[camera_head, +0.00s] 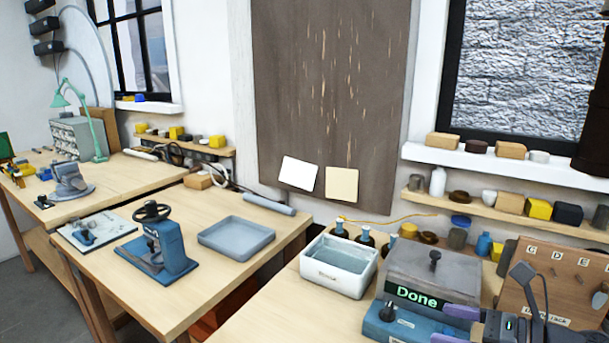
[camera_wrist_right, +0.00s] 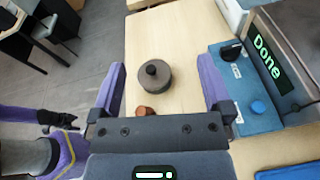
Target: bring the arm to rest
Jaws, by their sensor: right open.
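My right gripper (camera_head: 455,326) is at the lower right of the head view, in front of the blue unit (camera_head: 398,322) with the lit "Done" display. Its purple fingers are spread, and nothing is held between them. In the right wrist view the open right gripper (camera_wrist_right: 163,67) frames a dark round pot with a black knob (camera_wrist_right: 155,82) standing on the wooden bench below. A small brown round piece (camera_wrist_right: 145,112) is partly hidden by the gripper body.
A grey lidded box (camera_head: 440,270) stands behind the display. Left of it is a white tray (camera_head: 335,279). An upright lettered board (camera_head: 560,285) stands close on the right. A blue press (camera_head: 172,250) and a shallow grey tray (camera_head: 237,252) are on the left bench.

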